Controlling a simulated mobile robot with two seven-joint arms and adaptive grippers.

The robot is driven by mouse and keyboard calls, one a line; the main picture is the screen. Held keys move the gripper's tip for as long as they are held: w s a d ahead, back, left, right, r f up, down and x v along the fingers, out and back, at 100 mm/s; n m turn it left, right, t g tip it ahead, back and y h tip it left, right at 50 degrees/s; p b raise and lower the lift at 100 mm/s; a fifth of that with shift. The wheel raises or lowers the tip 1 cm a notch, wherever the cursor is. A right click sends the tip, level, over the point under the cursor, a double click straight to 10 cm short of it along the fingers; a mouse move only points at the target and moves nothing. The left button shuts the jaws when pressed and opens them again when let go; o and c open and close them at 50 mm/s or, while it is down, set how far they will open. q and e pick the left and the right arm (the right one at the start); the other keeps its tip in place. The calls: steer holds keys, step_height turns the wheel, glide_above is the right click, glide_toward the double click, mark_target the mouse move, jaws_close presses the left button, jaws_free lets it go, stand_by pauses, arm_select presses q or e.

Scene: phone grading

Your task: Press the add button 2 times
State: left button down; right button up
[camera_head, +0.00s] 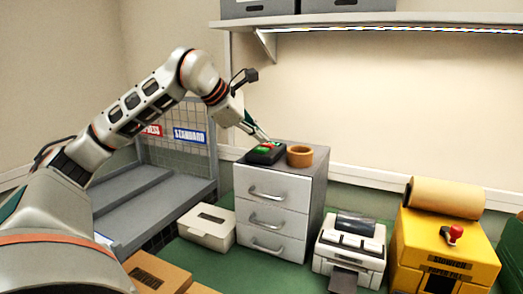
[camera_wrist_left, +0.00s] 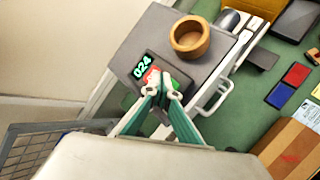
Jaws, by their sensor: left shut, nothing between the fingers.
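A black counter box (camera_head: 265,158) with a red part and green parts on top sits on the grey drawer cabinet. In the left wrist view, the box (camera_wrist_left: 121,62) shows a green display (camera_wrist_left: 142,67) that seems to read 024. Beside the display are a red button (camera_wrist_left: 152,73) and a green button (camera_wrist_left: 181,77). Button labels are too small to read. My left gripper (camera_head: 264,138) is shut and empty, pointing down at the box. Its fingertips (camera_wrist_left: 162,86) overlap the buttons in the left wrist view and partly hide them. I cannot tell whether they touch. My right gripper is not in view.
A round brown pot (camera_head: 300,156) stands on the drawer cabinet (camera_head: 272,190) right beside the box. A white box (camera_head: 207,229), a white printer (camera_head: 350,246) and a yellow machine (camera_head: 445,250) stand around the cabinet. A wall shelf (camera_head: 400,20) hangs above.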

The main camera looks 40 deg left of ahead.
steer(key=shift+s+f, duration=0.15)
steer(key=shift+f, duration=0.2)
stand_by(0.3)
arm_select(q)
steer(key=shift+f, duration=0.15)
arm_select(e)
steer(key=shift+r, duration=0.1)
arm_select(q)
steer(key=shift+f, duration=0.35)
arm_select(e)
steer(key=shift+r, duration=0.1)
arm_select(q)
steer(key=shift+f, duration=0.15)
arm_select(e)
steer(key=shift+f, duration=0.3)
arm_select(q)
steer(key=shift+f, duration=0.35)
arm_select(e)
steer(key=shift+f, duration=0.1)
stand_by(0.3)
arm_select(q)
steer(key=shift+r, duration=0.1)
steer(key=shift+r+p, duration=0.85)
steer(key=shift+p, duration=0.05)
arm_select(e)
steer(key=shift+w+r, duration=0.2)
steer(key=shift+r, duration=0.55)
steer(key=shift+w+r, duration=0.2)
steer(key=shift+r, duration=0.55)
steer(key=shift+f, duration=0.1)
